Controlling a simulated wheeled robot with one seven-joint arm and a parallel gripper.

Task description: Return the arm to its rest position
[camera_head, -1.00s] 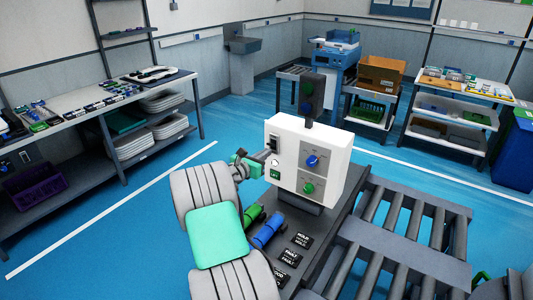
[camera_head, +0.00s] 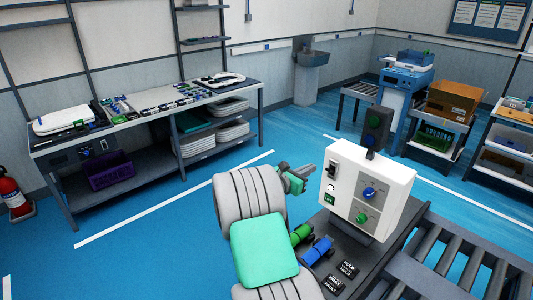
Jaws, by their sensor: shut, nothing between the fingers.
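My arm, grey and ribbed with a green joint cover, reaches up from the bottom of the head view. My gripper (camera_head: 301,176) is at its far end, small and partly hidden behind the arm link. It is shut and empty, just left of the white control box (camera_head: 368,188) and apart from it. The box has a black switch, a blue knob, a green knob and a green button. A dark signal lamp box (camera_head: 377,125) stands behind it.
A green cylinder (camera_head: 301,234) and a blue cylinder (camera_head: 317,250) lie on the dark stand beside my arm. A roller conveyor (camera_head: 460,265) is at the right. A workbench (camera_head: 150,128) stands at the back left. The blue floor (camera_head: 150,255) at left is clear.

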